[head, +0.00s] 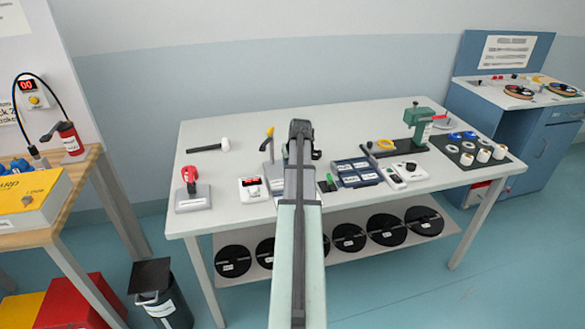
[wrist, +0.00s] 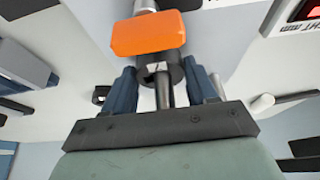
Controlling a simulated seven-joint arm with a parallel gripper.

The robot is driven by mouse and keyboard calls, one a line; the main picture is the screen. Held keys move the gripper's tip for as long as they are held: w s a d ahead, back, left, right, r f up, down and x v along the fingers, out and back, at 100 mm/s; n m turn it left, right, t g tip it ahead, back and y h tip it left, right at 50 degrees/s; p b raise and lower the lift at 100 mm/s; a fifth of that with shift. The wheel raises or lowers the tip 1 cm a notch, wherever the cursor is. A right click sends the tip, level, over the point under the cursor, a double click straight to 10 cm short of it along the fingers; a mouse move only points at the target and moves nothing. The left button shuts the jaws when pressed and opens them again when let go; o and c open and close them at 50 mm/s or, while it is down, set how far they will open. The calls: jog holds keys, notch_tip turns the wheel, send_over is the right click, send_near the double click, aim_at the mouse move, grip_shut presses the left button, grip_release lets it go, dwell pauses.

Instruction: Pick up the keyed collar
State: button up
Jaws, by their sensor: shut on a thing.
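The keyed collar (wrist: 173,70) is a short dark cylinder with a notch in its face, seen in the wrist view. My gripper (wrist: 163,84) has its two blue fingers on either side of it and is shut on it. A grey metal rod (wrist: 165,95) shows below the collar, between the fingers. An orange block (wrist: 148,33) is just beyond the collar and covers part of what lies behind. In the head view my own arm hides the collar and the fingertips; whether the collar is clear of its support cannot be told.
Black reels (head: 233,261) sit on the shelf below.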

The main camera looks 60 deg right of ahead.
jog(key=shift+s+d, duration=0.2)
jog(key=shift+d, duration=0.05)
jog(key=shift+c, duration=1.2)
jog(key=shift+r, duration=0.3)
notch_tip(320, 180, up, 17)
jog(key=shift+w+a+r, duration=0.1)
jog(key=shift+r, duration=0.1)
